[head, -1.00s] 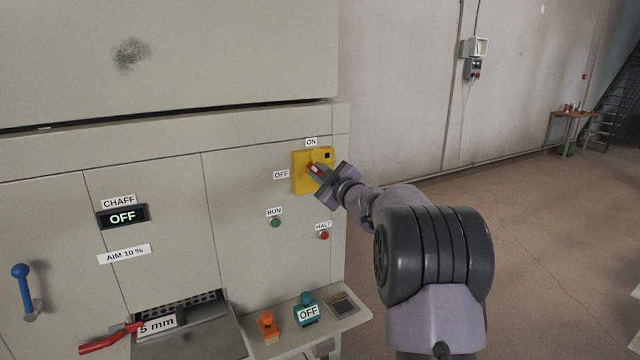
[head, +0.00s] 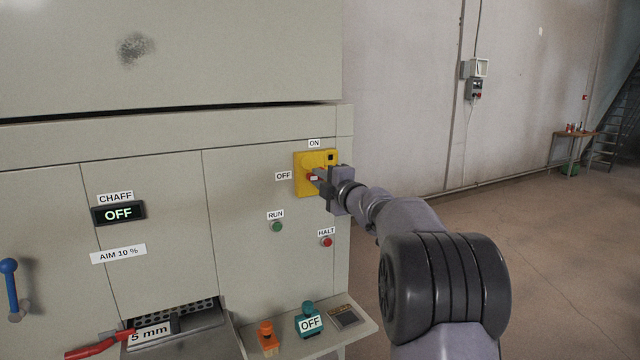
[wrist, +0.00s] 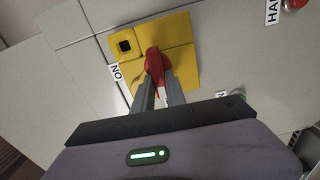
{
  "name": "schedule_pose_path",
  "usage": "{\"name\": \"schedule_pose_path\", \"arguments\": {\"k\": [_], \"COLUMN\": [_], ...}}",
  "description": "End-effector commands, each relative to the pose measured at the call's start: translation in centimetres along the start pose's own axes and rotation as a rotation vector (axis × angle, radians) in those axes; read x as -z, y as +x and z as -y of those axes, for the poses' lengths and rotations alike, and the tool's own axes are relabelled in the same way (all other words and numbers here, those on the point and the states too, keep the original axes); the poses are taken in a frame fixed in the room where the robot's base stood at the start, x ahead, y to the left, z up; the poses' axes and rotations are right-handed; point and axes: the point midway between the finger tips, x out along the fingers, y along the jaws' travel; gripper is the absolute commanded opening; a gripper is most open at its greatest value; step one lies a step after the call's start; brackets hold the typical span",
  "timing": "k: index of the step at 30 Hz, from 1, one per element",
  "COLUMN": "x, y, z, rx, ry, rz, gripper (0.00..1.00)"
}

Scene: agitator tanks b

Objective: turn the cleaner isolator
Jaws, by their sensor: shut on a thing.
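The cleaner isolator is a yellow square plate (head: 301,187) with a red handle (head: 311,177), at the right end of the grey machine front. The ON label (head: 314,143) is above it and the OFF label (head: 283,176) is to its left. The handle lies about level, its pale-tipped end toward OFF. My gripper (head: 318,178) is at the plate, shut on the handle. In the wrist view the red handle (wrist: 155,63) sits between my two grey fingers (wrist: 160,93); the gripper body hides the OFF side there.
Below the isolator are a green RUN button (head: 277,227) and a red HALT button (head: 327,242). A shelf (head: 285,342) with orange and teal switches juts out lower down. A CHAFF display (head: 118,213) reads OFF. Open floor (head: 545,260) lies to the right.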

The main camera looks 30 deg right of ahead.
Motion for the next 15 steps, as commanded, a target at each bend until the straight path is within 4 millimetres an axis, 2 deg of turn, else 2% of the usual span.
{"name": "schedule_pose_path", "arguments": {"k": [15], "x": [0.01], "y": [0.00], "z": [0.04], "rx": [-0.001], "ry": [-0.062], "rz": [-0.001], "gripper": [0.00]}}
